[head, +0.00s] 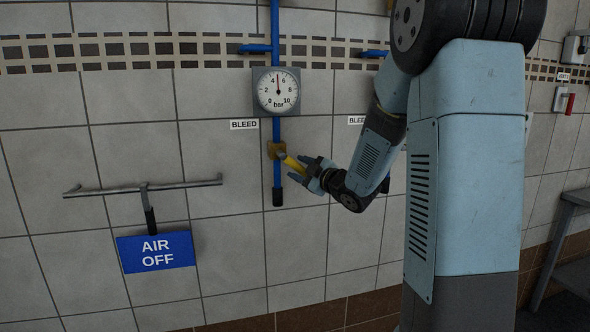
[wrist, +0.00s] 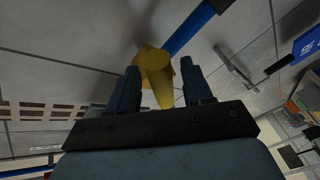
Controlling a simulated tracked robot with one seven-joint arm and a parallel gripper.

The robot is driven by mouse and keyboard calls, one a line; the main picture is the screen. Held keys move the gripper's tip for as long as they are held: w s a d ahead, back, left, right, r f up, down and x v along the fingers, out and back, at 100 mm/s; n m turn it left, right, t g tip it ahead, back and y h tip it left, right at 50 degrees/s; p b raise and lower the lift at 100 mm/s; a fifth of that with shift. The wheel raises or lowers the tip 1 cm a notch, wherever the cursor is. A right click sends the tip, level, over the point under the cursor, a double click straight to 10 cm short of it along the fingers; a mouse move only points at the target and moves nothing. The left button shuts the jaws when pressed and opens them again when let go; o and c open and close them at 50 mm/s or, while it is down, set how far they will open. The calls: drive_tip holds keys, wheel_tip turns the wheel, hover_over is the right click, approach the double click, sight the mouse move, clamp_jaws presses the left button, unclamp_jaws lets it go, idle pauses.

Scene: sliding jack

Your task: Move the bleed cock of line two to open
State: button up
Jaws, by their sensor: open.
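A yellow bleed cock (head: 277,150) sits low on the blue vertical pipe (head: 277,128) in the head view. Its yellow lever (head: 291,163) slants down and right, toward my gripper (head: 302,169). In the wrist view the yellow cock (wrist: 155,62) and its lever lie between the two dark fingers of my gripper (wrist: 161,90). The fingers are apart, with a visible gap on each side of the lever. A BLEED label (head: 244,125) is left of this pipe. No line number is readable, so I cannot tell which line it is.
A gauge (head: 278,91) above the cock points near 5 bar. A second BLEED label (head: 356,120) is right of the pipe; my arm hides what is beside it. An AIR OFF sign (head: 157,252) hangs from a metal bar (head: 150,188) at left. Steps (head: 570,240) stand at right.

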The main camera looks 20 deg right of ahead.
drive_tip(key=v, duration=1.1)
drive_tip(key=shift+s, duration=0.3)
drive_tip(key=shift+d+f, duration=0.1)
drive_tip(key=shift+c, duration=0.4)
